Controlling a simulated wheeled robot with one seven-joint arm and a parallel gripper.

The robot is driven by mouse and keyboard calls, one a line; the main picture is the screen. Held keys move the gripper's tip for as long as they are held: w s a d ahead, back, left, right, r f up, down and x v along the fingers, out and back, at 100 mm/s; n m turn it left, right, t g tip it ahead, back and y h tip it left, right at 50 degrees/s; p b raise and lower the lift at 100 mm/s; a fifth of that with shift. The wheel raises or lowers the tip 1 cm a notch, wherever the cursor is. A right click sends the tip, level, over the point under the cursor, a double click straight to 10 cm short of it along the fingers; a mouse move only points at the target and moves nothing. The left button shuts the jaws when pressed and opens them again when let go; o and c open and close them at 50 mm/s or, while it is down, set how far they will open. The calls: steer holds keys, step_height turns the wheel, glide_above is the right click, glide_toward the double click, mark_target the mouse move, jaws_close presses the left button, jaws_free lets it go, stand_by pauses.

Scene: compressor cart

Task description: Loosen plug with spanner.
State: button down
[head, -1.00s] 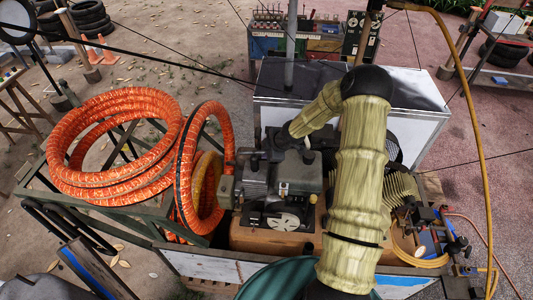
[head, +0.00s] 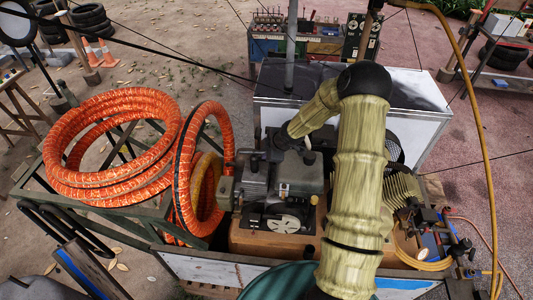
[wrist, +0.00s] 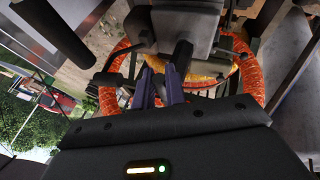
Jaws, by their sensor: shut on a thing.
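My gripper (wrist: 172,88) shows in the wrist view, its two purplish fingers closed on a dark bar, the spanner (wrist: 181,57). The spanner extends away from the fingers towards a dark grey machine block (wrist: 178,22). The spanner's far end is against or just in front of this block; I cannot tell whether it sits on the plug. The plug itself cannot be made out. In the head view my arm reaches over the compressor (head: 298,175), with its end down at the grey machine body. The fingers and spanner are not clear there.
A white-sided box (head: 420,125) stands behind. A yellow hose (head: 487,150) runs down at the right, near small fittings and valves.

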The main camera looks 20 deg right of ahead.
steer(key=shift+r, duration=0.1)
steer(key=shift+r+p, duration=2)
steer(key=shift+r, duration=2.9)
steer(key=shift+a+f, duration=0.1)
